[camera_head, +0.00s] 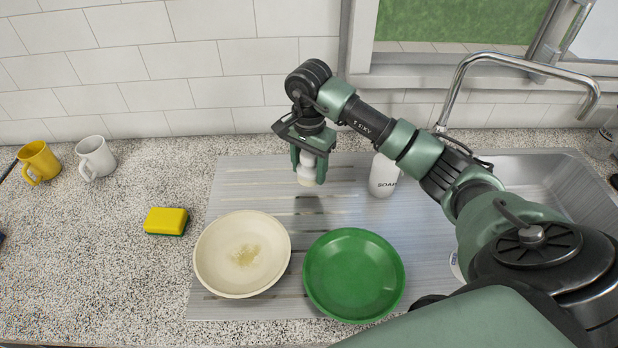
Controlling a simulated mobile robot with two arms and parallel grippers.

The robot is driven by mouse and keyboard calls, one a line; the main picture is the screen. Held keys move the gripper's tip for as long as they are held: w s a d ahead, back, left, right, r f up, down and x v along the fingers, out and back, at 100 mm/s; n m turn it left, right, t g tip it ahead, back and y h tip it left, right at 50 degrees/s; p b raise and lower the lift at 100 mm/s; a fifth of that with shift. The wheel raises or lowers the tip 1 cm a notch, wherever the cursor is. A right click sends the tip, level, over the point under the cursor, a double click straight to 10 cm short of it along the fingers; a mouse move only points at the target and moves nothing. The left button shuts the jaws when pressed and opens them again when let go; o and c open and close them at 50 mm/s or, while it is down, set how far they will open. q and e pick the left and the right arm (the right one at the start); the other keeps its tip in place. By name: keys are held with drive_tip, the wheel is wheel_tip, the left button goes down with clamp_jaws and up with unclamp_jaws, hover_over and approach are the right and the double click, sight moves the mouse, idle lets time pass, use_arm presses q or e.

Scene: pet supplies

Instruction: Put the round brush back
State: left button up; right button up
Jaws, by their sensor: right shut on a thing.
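The round brush (306,177) is a small, pale, knob-like thing with a beige underside. My right gripper (309,167) points down and is shut on it. The brush seems to hang a little above the back of the metal drainboard (240,190), with a dark shadow on the metal in front of it. The fingers hide part of the brush. My left gripper is not in view.
A white soap bottle (381,177) stands right of the gripper, close to my forearm. A stained cream plate (212,259) and a green plate (354,275) lie in front. A yellow sponge (166,221) and yellow (40,160) and white (97,156) mugs are left. The sink (545,180) and faucet (463,75) are right.

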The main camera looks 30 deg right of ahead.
sight(309, 190)
wheel_tip(309, 190, down, 4)
drive_tip(key=shift+r+p, duration=0.1)
drive_tip(key=shift+p, duration=0.4)
drive_tip(key=shift+f, duration=0.4)
drive_tip(key=shift+f, duration=0.2)
drive_tip(key=o, duration=1.3)
drive_tip(key=shift+r, duration=0.1)
